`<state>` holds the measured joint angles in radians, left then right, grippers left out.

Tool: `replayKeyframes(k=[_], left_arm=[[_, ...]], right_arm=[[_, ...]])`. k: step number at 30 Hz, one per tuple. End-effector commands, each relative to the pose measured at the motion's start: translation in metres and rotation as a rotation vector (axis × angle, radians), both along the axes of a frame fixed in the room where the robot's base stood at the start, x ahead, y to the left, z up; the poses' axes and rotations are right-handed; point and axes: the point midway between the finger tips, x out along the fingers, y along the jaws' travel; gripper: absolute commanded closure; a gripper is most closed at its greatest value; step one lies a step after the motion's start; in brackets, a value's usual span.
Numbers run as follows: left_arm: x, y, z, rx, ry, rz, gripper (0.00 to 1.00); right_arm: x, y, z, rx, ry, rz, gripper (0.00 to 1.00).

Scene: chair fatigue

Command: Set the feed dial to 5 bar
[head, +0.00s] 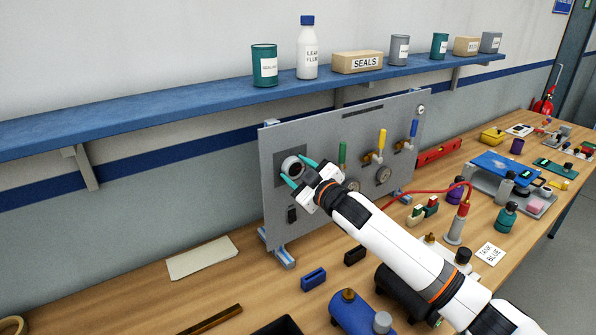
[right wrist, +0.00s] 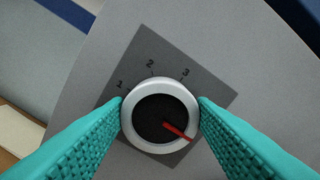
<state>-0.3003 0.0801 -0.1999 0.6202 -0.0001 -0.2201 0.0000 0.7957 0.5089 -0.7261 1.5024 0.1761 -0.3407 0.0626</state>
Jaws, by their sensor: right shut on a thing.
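The feed dial (head: 292,166) is a round knob with a pale rim on a dark square plate at the left of the grey upright panel (head: 275,215). In the right wrist view the dial (right wrist: 155,112) has a dark face and a red pointer (right wrist: 178,131) aimed to the lower right. The marks 1, 2 and 3 show along the plate's upper side; any marks further round are hidden behind the right-hand finger. My right gripper (head: 296,171) is shut on the dial, its teal fingers on opposite sides of the rim. My left gripper is out of view.
The panel also carries green, yellow (head: 382,140) and blue (head: 413,129) handled valves and gauges. A blue shelf (head: 180,108) with cans and boxes runs above. The wooden bench (head: 200,295) holds a red hose (head: 430,188), a blue tank (head: 355,312) and loose parts.

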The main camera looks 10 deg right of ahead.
Motion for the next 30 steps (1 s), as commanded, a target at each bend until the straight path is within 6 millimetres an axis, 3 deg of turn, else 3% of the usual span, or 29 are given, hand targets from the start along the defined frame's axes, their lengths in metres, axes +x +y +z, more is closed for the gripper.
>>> replayKeyframes(k=[7, 8, 11, 22, 30], left_arm=[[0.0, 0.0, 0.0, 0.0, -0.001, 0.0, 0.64], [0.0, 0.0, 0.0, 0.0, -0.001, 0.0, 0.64], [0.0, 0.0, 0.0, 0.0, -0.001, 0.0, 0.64], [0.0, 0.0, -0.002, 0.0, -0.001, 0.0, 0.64], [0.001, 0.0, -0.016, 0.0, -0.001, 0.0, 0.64]], right_arm=[[0.0, 0.0, 0.0, 0.0, -0.001, 0.001, 0.73], [0.0, 0.0, 0.0, 0.0, -0.001, 0.001, 0.45], [0.0, 0.0, 0.0, 0.0, -0.001, 0.001, 0.29], [-0.003, -0.002, -0.001, 0.001, 0.0, 0.0, 0.28], [-0.042, -0.018, -0.005, -0.002, 0.0, -0.001, 0.28]])
